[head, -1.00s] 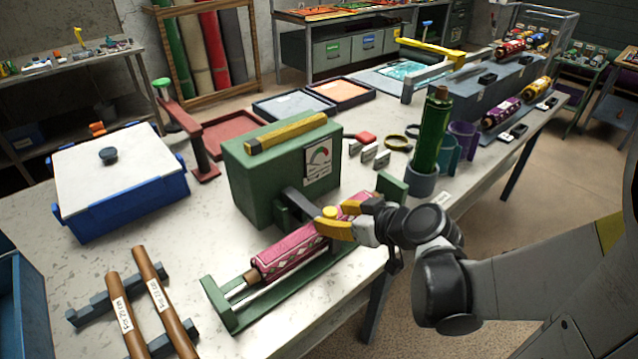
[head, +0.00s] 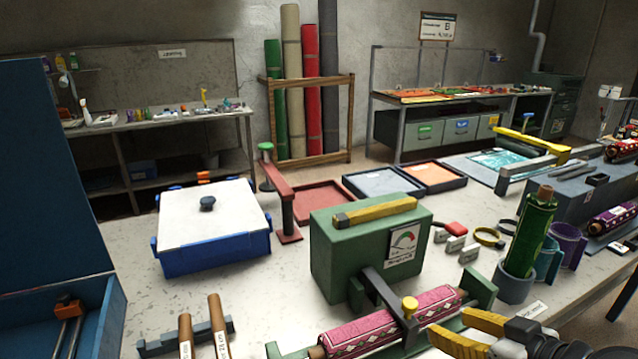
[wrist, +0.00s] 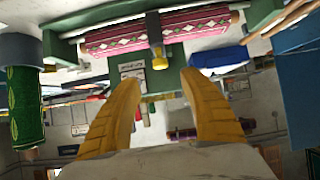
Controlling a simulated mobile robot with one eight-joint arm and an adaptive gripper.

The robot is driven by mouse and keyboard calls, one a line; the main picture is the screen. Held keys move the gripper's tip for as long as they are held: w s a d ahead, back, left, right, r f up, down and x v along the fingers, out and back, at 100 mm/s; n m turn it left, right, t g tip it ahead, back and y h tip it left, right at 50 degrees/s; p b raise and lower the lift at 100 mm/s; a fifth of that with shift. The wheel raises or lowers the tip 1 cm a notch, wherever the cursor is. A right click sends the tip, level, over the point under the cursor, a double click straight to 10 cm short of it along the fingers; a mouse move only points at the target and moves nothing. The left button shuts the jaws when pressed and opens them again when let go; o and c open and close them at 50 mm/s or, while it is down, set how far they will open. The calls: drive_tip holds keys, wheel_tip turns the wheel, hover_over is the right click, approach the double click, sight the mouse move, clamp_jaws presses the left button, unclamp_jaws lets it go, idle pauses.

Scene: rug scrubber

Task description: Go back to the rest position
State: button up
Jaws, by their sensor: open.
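My gripper (head: 470,333) is at the lower right of the head view, with its yellow fingers spread and nothing between them. It is close to the front of the green machine (head: 340,255) and apart from the pink patterned roll (head: 350,333). The roll lies in the machine's cradle under a dark arm with a yellow knob (head: 410,306). In the wrist view the open fingers (wrist: 165,95) frame the machine, with the pink roll (wrist: 200,25) and yellow knob (wrist: 158,62) beyond the tips. Part of my arm is cut off by the head view's lower edge.
A blue box with a white lid (head: 215,255) stands left. Brown rods (head: 217,330) rest on a grey rack. A green roll (head: 530,232) stands in a grey cup (head: 515,285) close to my gripper's right. A tall blue panel (head: 50,180) is at far left.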

drive_tip(key=shift+a, duration=0.1)
drive_tip(key=s+a+f+m+g+h, duration=0.1)
drive_tip(key=a+m+g+h, duration=0.2)
drive_tip(key=a, duration=0.4)
drive_tip(key=shift+s+a+m+g+h, duration=0.3)
drive_tip(key=shift+s+g, duration=0.1)
drive_tip(key=shift+g, duration=0.1)
